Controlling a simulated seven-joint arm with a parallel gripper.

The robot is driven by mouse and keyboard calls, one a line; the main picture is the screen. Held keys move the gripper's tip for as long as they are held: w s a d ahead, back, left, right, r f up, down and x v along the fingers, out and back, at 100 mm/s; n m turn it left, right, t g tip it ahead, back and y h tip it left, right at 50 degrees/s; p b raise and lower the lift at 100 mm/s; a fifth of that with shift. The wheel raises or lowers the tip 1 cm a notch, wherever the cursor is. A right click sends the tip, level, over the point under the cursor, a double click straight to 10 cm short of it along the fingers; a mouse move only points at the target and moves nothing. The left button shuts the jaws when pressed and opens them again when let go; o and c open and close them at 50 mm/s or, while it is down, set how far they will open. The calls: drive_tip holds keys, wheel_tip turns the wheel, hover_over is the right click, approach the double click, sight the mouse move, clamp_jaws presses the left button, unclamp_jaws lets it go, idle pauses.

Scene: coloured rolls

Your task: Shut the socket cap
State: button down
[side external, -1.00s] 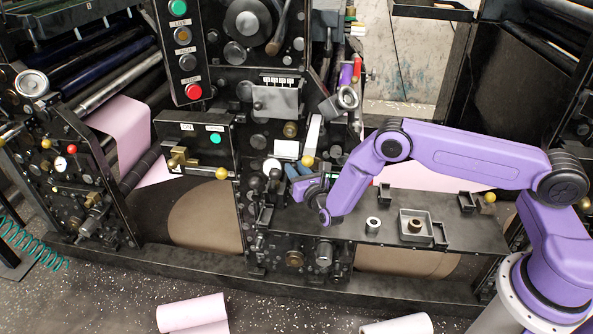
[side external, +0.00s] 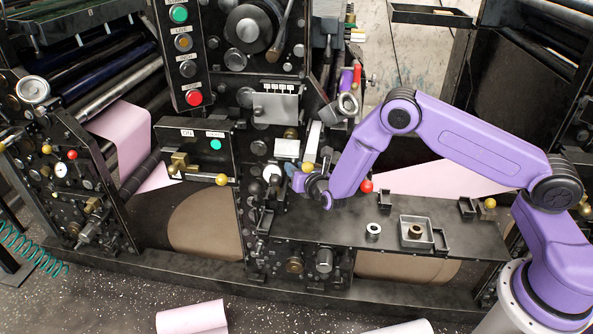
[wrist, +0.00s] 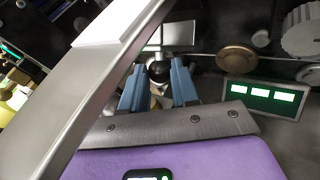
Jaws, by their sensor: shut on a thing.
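My gripper (side external: 302,184) is at the dark machine front, left of the tray shelf. In the wrist view its two blue fingers (wrist: 160,88) stand either side of a round black knob (wrist: 160,71) and are shut on it. I cannot tell for sure whether this knob belongs to the socket cap. In the side view a round white-faced part (side external: 271,172) sits just left of my gripper, possibly the socket or its cap. My gripper hides the contact there, and I cannot see how far the cap is open.
A slanted pale metal bar (wrist: 85,90) passes close on the left of the wrist view. A green-lit panel (wrist: 262,96) is on the right. A red ball knob (side external: 366,186) is near my forearm.

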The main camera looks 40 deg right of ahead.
drive_tip(key=c, duration=0.9)
unclamp_jaws()
drive_tip(key=shift+o, duration=0.2)
drive_tip(key=shift+s, duration=0.1)
drive_tip(key=v, duration=1.7)
drive_tip(key=shift+s+a, duration=0.1)
drive_tip(key=shift+a, duration=0.05)
